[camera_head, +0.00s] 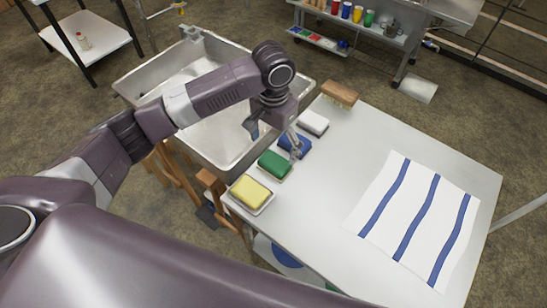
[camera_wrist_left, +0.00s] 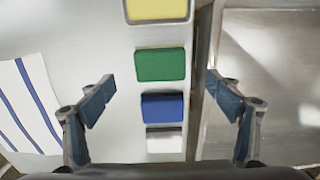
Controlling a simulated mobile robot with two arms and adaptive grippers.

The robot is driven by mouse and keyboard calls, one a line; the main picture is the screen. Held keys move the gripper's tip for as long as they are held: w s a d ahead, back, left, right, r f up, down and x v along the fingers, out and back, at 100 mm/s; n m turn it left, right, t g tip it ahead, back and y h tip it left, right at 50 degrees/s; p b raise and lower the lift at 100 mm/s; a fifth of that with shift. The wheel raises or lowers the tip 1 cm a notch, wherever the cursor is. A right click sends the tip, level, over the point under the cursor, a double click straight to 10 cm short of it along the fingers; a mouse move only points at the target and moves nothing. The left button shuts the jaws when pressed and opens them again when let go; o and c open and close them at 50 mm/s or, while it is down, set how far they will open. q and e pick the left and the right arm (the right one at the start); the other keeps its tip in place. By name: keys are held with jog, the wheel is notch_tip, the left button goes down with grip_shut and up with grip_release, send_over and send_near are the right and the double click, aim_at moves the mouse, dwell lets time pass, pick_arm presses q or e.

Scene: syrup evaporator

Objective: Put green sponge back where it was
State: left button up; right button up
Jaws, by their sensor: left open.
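The green sponge (camera_head: 274,164) lies on the table in a row of sponges, between the yellow sponge (camera_head: 250,193) and the blue sponge (camera_head: 286,146). In the left wrist view the green sponge (camera_wrist_left: 160,64) lies flat, beyond the fingertips and between their lines. My left gripper (camera_head: 276,139) is open and empty, above the row near the blue sponge. In the left wrist view its fingers (camera_wrist_left: 160,95) stand wide apart, with the blue sponge (camera_wrist_left: 162,108) showing between them. One finger partly hides the blue sponge in the head view. My right gripper is not in view.
A white sponge (camera_head: 313,122) and a wooden brush (camera_head: 340,93) continue the row. A steel sink (camera_head: 235,149) adjoins the table's left edge. A striped towel (camera_head: 413,219) lies on the right of the table (camera_head: 350,150); the strip between towel and sponges is clear.

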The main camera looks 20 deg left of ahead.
pick_arm(q)
notch_tip(320, 180, up, 4)
jog(key=shift+f, duration=0.1)
dwell(0.6)
